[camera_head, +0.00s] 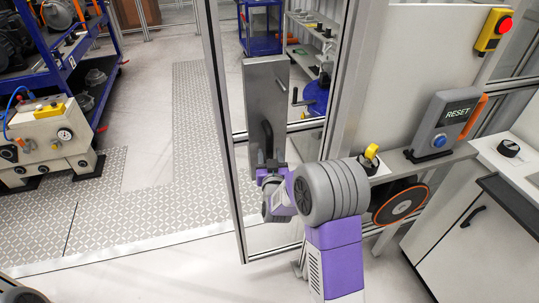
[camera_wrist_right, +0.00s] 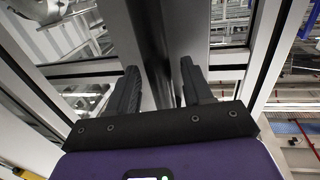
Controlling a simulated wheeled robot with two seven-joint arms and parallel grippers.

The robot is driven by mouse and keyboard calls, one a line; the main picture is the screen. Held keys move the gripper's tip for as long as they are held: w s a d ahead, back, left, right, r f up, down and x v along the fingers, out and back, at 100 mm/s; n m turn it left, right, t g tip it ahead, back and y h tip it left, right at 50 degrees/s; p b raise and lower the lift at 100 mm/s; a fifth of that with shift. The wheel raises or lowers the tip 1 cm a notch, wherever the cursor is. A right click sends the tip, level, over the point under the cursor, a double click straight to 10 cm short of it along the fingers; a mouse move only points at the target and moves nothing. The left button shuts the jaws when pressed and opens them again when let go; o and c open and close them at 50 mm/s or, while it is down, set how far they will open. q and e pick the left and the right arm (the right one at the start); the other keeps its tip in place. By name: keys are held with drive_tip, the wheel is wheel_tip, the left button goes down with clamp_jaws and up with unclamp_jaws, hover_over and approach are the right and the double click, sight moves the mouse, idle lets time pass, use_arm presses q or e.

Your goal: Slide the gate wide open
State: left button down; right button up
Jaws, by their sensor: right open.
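The gate (camera_head: 222,110) is a tall grey metal frame with clear panels in the middle of the head view. A grey metal plate (camera_head: 266,85) on it carries a black upright handle (camera_head: 266,138). My right gripper (camera_head: 268,168) is at the lower end of the handle and partly hidden by my own wrist. In the right wrist view its two dark fingers (camera_wrist_right: 158,88) are apart, with a dark upright surface beyond and between them. I cannot tell whether they touch the handle. My left gripper does not show.
A RESET panel (camera_head: 447,122) with a blue button stands on a ledge at right, below a red stop button (camera_head: 505,25). A white cabinet (camera_head: 470,240) is at lower right. A machine unit (camera_head: 50,135) and a blue rack (camera_head: 75,55) stand at left. The patterned floor (camera_head: 150,190) beyond the gate is clear.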

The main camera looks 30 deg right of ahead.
drive_tip(key=shift+w+d, duration=0.25)
drive_tip(key=shift+w, duration=0.25)
clamp_jaws()
